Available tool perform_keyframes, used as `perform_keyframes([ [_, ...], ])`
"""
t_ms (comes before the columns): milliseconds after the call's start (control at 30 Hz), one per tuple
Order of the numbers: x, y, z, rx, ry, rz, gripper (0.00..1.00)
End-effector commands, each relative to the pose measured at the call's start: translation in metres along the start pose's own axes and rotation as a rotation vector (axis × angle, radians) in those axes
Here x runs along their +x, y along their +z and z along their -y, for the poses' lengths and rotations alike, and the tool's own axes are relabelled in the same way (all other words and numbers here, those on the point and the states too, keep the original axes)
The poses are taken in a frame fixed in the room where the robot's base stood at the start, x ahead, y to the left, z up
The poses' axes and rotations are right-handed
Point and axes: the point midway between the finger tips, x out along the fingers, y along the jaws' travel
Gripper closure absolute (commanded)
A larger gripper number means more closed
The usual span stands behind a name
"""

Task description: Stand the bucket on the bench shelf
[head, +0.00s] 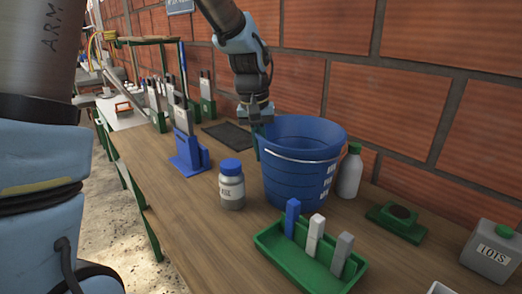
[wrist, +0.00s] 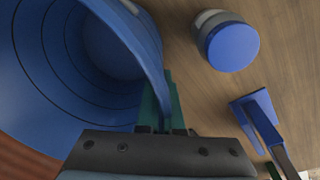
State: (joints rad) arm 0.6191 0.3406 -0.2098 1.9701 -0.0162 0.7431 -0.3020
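The blue bucket (head: 300,175) is upright at the bench (head: 225,235), its lower front partly behind the green tray. Its thin handle hangs along the front, and white marks show on its right side. My gripper (head: 258,138) reaches down at the bucket's left rim. In the wrist view, the green fingers of my gripper (wrist: 161,105) sit close together on either side of the wall of the bucket (wrist: 60,70), pinching its rim. The finger inside is mostly hidden in the head view. The raised wooden shelf (head: 148,40) is at the bench's far end.
A blue-lidded jar (head: 231,185) stands left of the bucket, a grey bottle (head: 349,172) right of it. A green tray (head: 290,255) with upright blocks is in front. A blue holder (head: 188,152) stands farther left. The brick wall (head: 440,100) runs behind.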

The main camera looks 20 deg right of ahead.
Motion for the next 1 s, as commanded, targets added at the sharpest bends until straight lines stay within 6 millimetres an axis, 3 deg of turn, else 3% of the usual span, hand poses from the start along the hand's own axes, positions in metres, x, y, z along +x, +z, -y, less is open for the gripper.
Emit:
perform_keyframes([
  [100, 0.003, 0.0, 0.0, 0.0, 0.0, 0.0, 1.0],
  [400, 0.002, 0.0, 0.0, 0.0, 0.0, 0.0, 0.67],
  [767, -0.007, -0.001, 0.0, -0.001, 0.001, -0.003, 0.67],
  [1000, -0.051, -0.002, 0.0, -0.001, 0.002, -0.007, 0.67],
])
